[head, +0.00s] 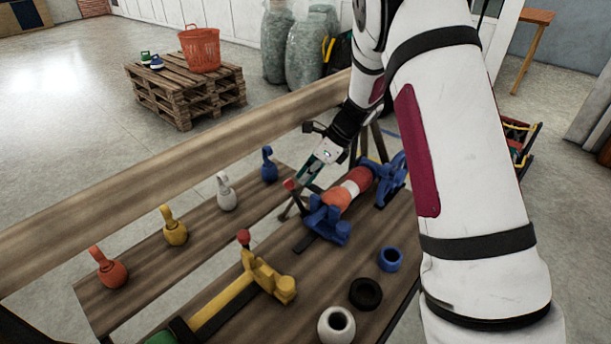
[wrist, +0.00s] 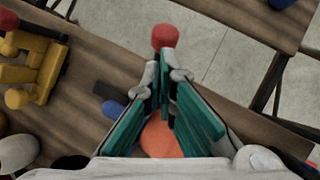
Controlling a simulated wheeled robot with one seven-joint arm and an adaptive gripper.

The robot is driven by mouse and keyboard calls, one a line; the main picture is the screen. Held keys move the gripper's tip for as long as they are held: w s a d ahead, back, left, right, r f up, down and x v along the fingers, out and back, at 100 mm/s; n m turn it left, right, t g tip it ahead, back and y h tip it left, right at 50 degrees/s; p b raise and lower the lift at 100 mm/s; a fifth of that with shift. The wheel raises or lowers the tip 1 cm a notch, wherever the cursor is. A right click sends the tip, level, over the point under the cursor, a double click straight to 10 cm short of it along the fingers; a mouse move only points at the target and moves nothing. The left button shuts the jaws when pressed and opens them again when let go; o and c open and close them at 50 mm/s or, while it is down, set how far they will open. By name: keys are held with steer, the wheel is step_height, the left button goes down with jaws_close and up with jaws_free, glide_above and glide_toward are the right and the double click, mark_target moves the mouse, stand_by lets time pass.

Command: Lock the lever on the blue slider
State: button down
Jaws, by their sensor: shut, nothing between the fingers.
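The blue slider (head: 328,224) sits on the wooden table, with an orange-and-white cylinder (head: 350,188) lying behind it. Its lever's red knob (head: 290,185) stands up on the left side. My gripper (head: 303,180) is just right of the knob and close to it. In the wrist view the red knob (wrist: 165,37) shows just beyond the tips of my gripper (wrist: 165,75). The teal fingers are together with nothing held. I cannot tell whether they touch the lever. The fingers partly cover the cylinder, and its orange part (wrist: 160,140) shows between them.
A yellow slider (head: 262,275) with its own red-knobbed lever (head: 244,237) stands at front left. A blue ring (head: 390,259), black ring (head: 366,293) and white ring (head: 336,325) lie at front right. Several coloured weights, including a blue one (head: 268,166), stand on the plank behind.

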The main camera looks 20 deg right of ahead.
steer(key=w+v, duration=0.2)
steer(key=v, duration=1)
steer(key=shift+w+a+r+p, duration=0.2)
steer(key=shift+w+r+p, duration=0.1)
steer(key=shift+r, duration=0.3)
